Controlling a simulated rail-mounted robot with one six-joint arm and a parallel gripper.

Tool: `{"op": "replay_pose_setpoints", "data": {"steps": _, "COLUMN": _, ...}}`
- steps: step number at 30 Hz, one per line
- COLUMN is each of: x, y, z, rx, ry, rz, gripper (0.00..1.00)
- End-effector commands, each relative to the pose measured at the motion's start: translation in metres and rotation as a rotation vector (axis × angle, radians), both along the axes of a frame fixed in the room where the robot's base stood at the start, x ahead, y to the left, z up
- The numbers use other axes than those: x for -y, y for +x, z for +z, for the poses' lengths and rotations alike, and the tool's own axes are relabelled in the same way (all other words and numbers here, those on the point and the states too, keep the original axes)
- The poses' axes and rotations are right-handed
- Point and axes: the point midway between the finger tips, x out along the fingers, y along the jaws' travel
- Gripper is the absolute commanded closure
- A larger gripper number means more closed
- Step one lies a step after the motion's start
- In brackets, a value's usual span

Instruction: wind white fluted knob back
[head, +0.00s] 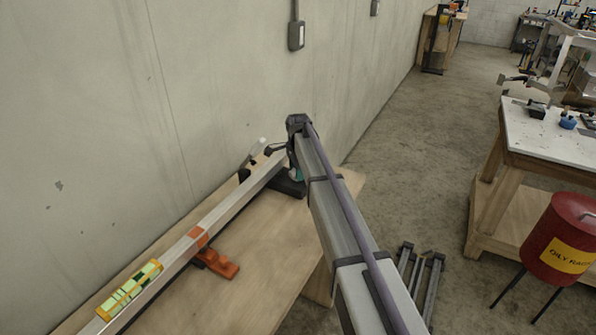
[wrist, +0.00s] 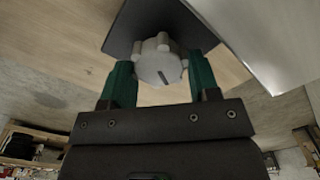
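The white fluted knob (wrist: 160,66) is in the upper middle of the wrist view, with a short dark mark on its face. It stands in front of a dark plate (wrist: 128,28). My gripper (wrist: 161,78) has one green finger on each side of the knob. In the head view my gripper (head: 296,173) is at the far end of the wooden bench (head: 225,290), low beside the dark plate (head: 290,188). My own arm hides most of the knob there.
An aluminium rail (head: 215,222) runs along the bench by the wall, with an orange clamp (head: 217,262) and a yellow-green level (head: 128,290). A wall box (head: 296,36) hangs above. A red bin (head: 562,235) and white-topped table (head: 550,135) stand right.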

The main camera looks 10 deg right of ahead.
Motion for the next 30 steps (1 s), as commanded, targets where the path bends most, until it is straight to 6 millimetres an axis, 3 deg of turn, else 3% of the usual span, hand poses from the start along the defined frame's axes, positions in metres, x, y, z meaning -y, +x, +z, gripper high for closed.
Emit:
{"op": "replay_pose_setpoints", "data": {"steps": 8, "x": 0.0000, "y": 0.0000, "z": -0.0001, "rx": 0.000, "ry": 0.000, "rz": 0.000, "gripper": 0.71}}
{"op": "replay_pose_setpoints", "data": {"steps": 20, "x": 0.0000, "y": 0.0003, "z": -0.0002, "rx": 0.000, "ry": 0.000, "rz": 0.064, "gripper": 0.72}}
{"op": "replay_pose_setpoints", "data": {"steps": 30, "x": -0.0004, "y": 0.0013, "z": -0.0002, "rx": 0.000, "ry": 0.000, "rz": 0.305, "gripper": 0.72}}
